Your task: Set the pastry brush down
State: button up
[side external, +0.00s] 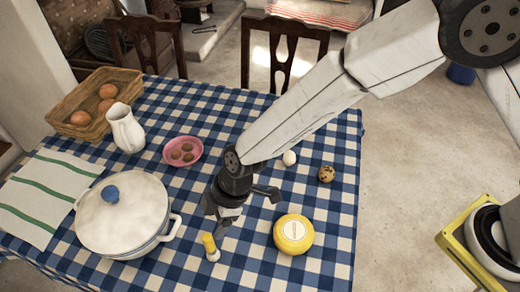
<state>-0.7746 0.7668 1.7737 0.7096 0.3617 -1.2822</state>
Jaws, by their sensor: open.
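The pastry brush (210,245), a small yellow piece with a pale end, is on the blue-and-white checked tablecloth near the front of the table. My gripper (225,222) is just above and to the right of it in the picture, low over the cloth. Its jaws are open. The gripper's dark body may hide part of the brush. I cannot tell whether a finger still touches it.
A white lidded pot (122,215) stands to the left and a yellow cheese wheel (293,234) to the right. A pink bowl (183,151), a white jug (126,128), a white egg (289,158) and a speckled egg (326,174) stand farther back. A basket (67,106) sits far left.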

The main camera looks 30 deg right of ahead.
jog(key=shift+v, duration=1.25)
